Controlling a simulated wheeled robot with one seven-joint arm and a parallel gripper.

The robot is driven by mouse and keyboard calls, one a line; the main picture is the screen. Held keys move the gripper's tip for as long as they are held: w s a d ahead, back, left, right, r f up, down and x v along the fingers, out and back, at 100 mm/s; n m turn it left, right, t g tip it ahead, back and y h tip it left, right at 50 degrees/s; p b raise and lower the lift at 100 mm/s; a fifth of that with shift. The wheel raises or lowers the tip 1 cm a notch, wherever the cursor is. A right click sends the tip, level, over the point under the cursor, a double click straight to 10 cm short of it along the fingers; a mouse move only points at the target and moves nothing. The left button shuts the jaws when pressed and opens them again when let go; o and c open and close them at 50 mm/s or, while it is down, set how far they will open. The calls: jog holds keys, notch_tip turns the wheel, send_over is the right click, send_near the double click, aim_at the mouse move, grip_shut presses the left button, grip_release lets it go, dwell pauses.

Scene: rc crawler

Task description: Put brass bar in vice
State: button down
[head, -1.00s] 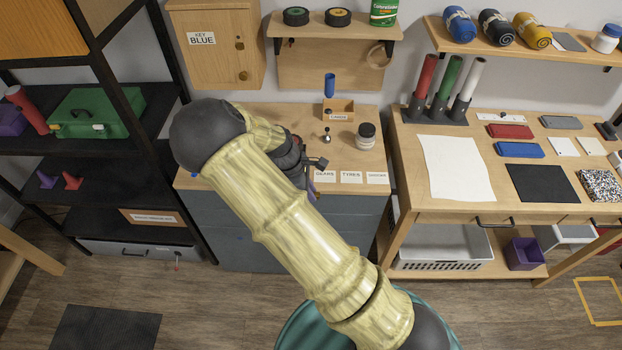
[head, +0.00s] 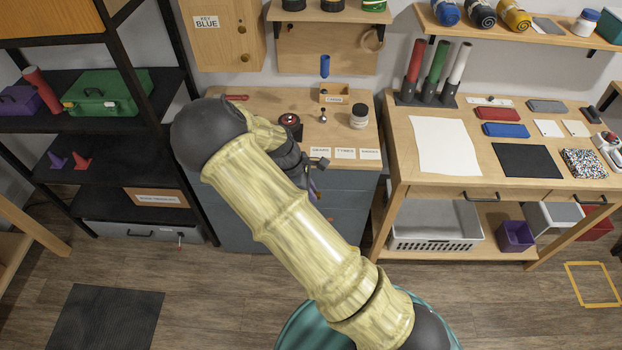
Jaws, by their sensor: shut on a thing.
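My arm reaches across the middle of the head view, and its wrist hides most of my gripper (head: 312,172). The gripper is in front of the front edge of the wooden-topped grey drawer bench. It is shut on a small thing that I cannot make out. I cannot pick out the brass bar. I cannot identify a vice for certain; a small dark and red object (head: 290,121) stands on the bench top, partly behind my arm.
The bench top (head: 345,120) holds a jar (head: 359,116), a small wooden box (head: 334,93), a red-handled tool (head: 236,97) and labels. A worktable (head: 460,180) stands right, a black shelf rack (head: 130,175) left. Floor before the bench is clear.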

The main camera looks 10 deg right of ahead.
jog(key=shift+s, duration=0.15)
jog(key=s+d+f+m+g+y, duration=0.1)
jog(key=s+d+f+m+y, duration=0.1)
jog(key=f+m, duration=0.6)
jog(key=s+d+f+m+g+y, duration=0.2)
jog(key=f+m, duration=0.5)
jog(key=f, duration=0.7)
jog(key=s+d, duration=0.1)
jog(key=d, duration=0.1)
jog(key=shift+d+f+m+g, duration=0.2)
jog(key=shift+d+m+g, duration=0.1)
jog(key=shift+d+m, duration=0.1)
